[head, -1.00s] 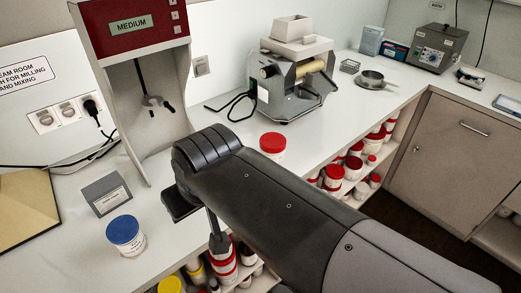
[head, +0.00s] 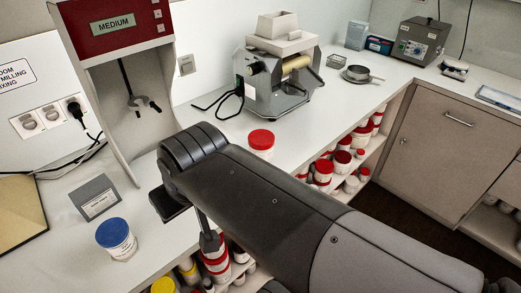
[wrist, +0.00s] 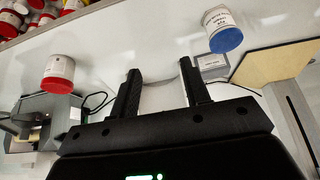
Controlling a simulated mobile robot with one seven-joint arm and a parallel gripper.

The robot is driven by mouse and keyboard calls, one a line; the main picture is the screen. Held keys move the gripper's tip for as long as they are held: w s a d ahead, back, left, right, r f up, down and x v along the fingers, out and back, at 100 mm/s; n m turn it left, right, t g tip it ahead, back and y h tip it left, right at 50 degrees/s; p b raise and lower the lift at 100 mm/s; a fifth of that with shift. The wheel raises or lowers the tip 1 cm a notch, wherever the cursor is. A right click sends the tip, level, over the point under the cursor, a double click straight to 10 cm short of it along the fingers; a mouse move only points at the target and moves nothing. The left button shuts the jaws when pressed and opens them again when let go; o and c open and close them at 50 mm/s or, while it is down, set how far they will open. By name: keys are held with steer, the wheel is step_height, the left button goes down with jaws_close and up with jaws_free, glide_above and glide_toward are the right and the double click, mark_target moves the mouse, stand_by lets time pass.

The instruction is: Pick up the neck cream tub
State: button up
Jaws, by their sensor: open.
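No label that I can read says neck cream, so I cannot tell which tub it is. A white tub with a blue lid (head: 117,238) stands on the counter at the left; it shows in the wrist view (wrist: 222,30), its label too small to read surely. A white tub with a red lid (head: 261,143) stands upright near the mill, and shows at the left of the wrist view (wrist: 59,75). My gripper (wrist: 160,67) is open and empty, its fingers between the two tubs in that picture, touching neither.
A mixer with a red head (head: 110,25), a small grey label block (head: 95,198) and a grey mill (head: 280,85) stand on the counter (head: 225,115). Several tubs fill the shelves below (head: 345,160). A pan (head: 360,74) and a control box (head: 431,42) stand farther right.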

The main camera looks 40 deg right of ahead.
steer(key=o, duration=1.2)
steer(key=shift+r, duration=0.1)
